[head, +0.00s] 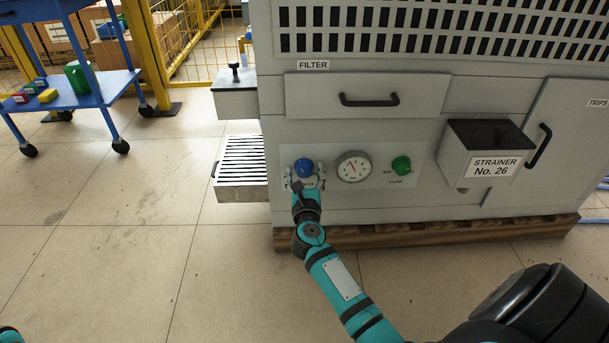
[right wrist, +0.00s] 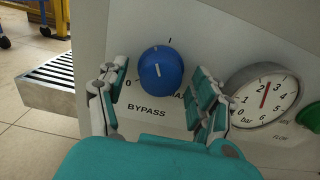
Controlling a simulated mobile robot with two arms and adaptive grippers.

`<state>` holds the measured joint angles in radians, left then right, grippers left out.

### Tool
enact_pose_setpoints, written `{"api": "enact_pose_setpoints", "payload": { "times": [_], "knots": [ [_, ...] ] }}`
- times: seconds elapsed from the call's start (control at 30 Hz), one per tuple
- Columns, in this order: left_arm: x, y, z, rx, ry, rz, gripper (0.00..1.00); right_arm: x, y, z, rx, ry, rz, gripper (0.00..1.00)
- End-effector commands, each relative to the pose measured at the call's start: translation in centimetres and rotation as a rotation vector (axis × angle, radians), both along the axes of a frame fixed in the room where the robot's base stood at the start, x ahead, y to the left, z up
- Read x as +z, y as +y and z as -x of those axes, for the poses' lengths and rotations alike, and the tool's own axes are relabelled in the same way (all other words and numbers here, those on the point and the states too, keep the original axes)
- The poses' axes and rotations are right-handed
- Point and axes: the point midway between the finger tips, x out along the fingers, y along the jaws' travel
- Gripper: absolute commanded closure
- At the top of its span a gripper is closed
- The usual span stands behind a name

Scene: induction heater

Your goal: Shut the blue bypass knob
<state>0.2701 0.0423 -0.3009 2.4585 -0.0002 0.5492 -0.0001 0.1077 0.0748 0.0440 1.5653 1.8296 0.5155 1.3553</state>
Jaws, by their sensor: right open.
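The blue bypass knob (head: 304,167) is on the grey panel at the left of the machine's front. In the right wrist view the knob (right wrist: 161,69) stands above the word BYPASS, with its white mark pointing up and slightly left, between the 0 at lower left and the partly hidden label at right. My right gripper (head: 304,182) is at the knob. In the right wrist view its open fingers (right wrist: 158,92) stand to the left and right of the knob, with gaps on both sides. My left gripper is out of view; only a bit of teal arm shows at the lower left.
A pressure gauge (head: 354,167) and a green flow knob (head: 401,165) are right of the blue knob. A STRAINER box (head: 485,155) juts out farther right. A slatted tray (head: 240,165) sticks out at left. A blue cart (head: 80,95) stands at far left. The floor in front is clear.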

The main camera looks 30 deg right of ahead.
Motion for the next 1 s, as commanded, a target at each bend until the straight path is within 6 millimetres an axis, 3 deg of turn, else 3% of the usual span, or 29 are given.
{"api": "enact_pose_setpoints", "payload": {
  "times": [0.07,0.5,0.87,1.0],
  "knots": [
    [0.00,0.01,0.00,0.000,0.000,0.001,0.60,0.01,0.01,0.01,0.000,0.000,0.000,0.34],
    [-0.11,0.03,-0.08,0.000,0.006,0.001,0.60,-0.01,0.02,0.03,0.000,0.001,0.001,0.89],
    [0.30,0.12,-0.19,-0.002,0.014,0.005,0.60,0.17,0.01,0.05,0.000,0.037,0.059,0.89],
    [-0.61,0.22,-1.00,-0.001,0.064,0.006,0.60,0.29,-0.01,0.06,0.000,0.083,0.131,0.89]
  ]
}}
